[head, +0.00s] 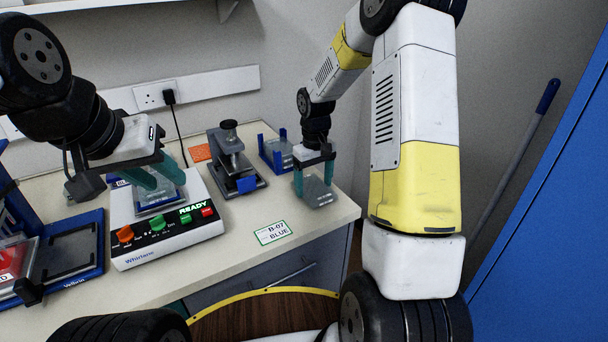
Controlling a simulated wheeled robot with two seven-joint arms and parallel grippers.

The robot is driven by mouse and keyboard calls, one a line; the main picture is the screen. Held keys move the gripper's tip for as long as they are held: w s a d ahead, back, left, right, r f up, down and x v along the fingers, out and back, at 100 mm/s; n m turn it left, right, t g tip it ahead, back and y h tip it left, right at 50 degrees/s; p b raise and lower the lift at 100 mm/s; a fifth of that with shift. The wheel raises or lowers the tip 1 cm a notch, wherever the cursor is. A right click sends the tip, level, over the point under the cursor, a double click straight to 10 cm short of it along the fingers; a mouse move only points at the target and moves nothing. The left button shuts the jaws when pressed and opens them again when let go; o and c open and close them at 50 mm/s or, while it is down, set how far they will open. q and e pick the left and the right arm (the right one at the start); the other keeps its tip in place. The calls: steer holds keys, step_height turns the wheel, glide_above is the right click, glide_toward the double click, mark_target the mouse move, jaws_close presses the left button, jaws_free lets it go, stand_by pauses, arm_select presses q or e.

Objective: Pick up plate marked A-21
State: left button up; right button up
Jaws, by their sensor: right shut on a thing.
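My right gripper (314,181) is shut on a clear grey plate (318,194), with one teal finger on each side, at the right end of the bench. No marking on this plate is readable, so I cannot tell if it is A-21. My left gripper (158,178) has its teal fingers apart above the white Whirlane machine (165,244). Another clear plate (155,197) lies on the machine's top, below and partly behind these fingers. Its marking is not readable either. I cannot tell whether the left fingers touch it.
A grey press-like device (230,155) stands mid-bench. Behind the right gripper is a blue-posted holder (267,155) with a clear piece in it. A blue Velbrin unit (83,265) stands at left. A B-07 BLUE card (272,232) lies near the front edge, with bare bench around it.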

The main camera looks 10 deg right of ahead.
mark_target(314, 192)
steer(key=r, duration=0.3)
steer(key=shift+s, duration=0.3)
steer(key=s+a+r, duration=0.1)
steer(key=s, duration=1.4)
steer(key=shift+s+a+r, duration=0.15)
steer(key=shift+s+a, duration=0.05)
steer(key=shift+a, duration=0.1)
steer(key=shift+r, duration=0.1)
step_height(314, 192, up, 3)
steer(key=shift+f, duration=0.1)
steer(key=shift+f, duration=0.1)
